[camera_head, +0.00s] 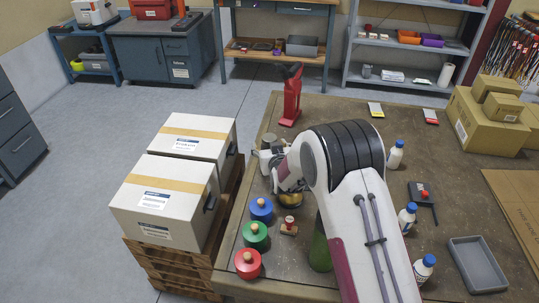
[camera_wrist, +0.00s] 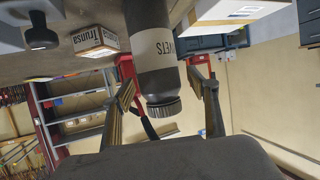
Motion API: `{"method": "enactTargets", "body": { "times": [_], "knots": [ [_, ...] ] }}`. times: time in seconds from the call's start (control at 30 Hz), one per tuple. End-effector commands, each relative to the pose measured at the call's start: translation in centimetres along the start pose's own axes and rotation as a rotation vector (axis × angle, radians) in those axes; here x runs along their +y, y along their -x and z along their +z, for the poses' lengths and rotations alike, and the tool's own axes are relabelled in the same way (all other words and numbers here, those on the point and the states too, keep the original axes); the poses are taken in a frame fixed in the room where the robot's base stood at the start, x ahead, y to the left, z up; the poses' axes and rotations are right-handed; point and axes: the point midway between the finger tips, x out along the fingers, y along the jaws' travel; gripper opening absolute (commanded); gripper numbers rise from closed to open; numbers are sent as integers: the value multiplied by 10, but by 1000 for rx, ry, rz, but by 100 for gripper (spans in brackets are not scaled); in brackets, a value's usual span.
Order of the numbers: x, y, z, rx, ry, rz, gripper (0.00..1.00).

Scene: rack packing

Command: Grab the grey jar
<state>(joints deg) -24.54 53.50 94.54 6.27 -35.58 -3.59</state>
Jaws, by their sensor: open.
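The grey jar (camera_wrist: 155,70) shows in the wrist view, which is upside down. It has a pale label band with dark letters and a dark ribbed cap (camera_wrist: 163,108). My gripper (camera_wrist: 163,88) is open, with one finger on each side of the jar. I see a gap beside the cap on both sides, and no clear contact. In the head view my gripper (camera_head: 267,163) is low near the table's left edge, partly hidden by my arm. A small dark round top (camera_head: 269,140) just behind it may be the jar; I cannot tell for sure.
Blue (camera_head: 260,210), green (camera_head: 255,236) and red (camera_head: 248,264) knobbed pieces line the table's left edge. A red-topped stamp (camera_head: 289,226) and a green bottle (camera_head: 319,254) stand close by. A red tool (camera_head: 291,97) stands behind. White cartons (camera_head: 165,202) are stacked left.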

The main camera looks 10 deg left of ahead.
Motion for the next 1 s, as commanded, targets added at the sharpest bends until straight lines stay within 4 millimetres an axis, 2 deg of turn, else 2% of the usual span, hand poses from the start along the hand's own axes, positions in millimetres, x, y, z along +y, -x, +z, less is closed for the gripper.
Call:
{"method": "enactTargets", "body": {
  "times": [0.17, 0.37, 0.4, 0.77, 1.0],
  "knots": [
    [0, 0, 0, 0, 0, 0, 59],
    [0, 0, 0, 0, 0, 0, 10],
    [0, 0, 0, 0, 0, 0, 7],
    [0, 1, -4, 4, 0, 0, 7],
    [0, 7, -19, 6, 0, 0, 7]
  ]
}}
